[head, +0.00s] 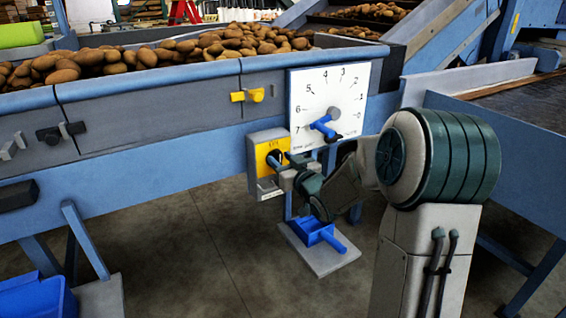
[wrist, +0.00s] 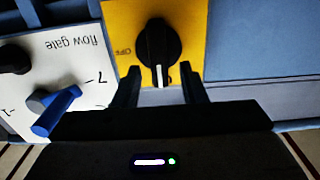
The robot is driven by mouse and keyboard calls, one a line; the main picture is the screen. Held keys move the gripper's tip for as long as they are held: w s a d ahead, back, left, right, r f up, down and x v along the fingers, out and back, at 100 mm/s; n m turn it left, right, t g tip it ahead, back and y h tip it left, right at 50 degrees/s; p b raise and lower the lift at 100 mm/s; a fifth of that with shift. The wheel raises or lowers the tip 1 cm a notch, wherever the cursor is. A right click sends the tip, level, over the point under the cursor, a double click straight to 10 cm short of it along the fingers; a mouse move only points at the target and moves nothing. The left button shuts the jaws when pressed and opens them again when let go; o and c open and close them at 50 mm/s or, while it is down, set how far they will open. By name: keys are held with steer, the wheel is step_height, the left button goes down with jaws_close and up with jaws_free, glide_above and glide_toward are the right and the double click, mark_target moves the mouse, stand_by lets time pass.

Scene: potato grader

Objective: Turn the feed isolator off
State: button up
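The feed isolator is a grey box with a yellow face (head: 266,148) on the blue rail, left of my arm. In the wrist view, its yellow plate (wrist: 192,20) carries a black rotary knob (wrist: 158,45). The knob's white mark points down in that picture, and the upside-down word OFF is to the knob's left. My gripper (wrist: 160,72) is open, with one fingertip on each side of the knob's lower end; contact cannot be told. In the head view my gripper (head: 284,162) is at the isolator and partly hides its face.
The white flow gate dial (head: 345,85) with a blue lever (head: 322,127) is just above and right of the isolator. A yellow latch (head: 250,95) is above it. A blue scoop-like object (head: 312,230) lies on a grey plate below. Potatoes (head: 150,55) fill the trough.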

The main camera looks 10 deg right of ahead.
steer(key=shift+w, duration=0.1)
jaws_close()
stand_by(0.3)
steer(key=shift+w+d+f+m+p, duration=0.1)
steer(key=shift+d+f+m+p, duration=0.2)
steer(key=shift+m+p, duration=2.2)
steer(key=shift+w+d+f+m+p, duration=0.1)
steer(key=shift+d+f+m+p, duration=0.2)
steer(key=shift+m+p, duration=2.25)
steer(key=shift+w+d+f+m+p, duration=0.2)
steer(key=shift+m+p, duration=0.8)
steer(key=shift+m, duration=2.95)
steer(key=shift+s+d+f, duration=0.1)
steer(key=shift+s, duration=0.05)
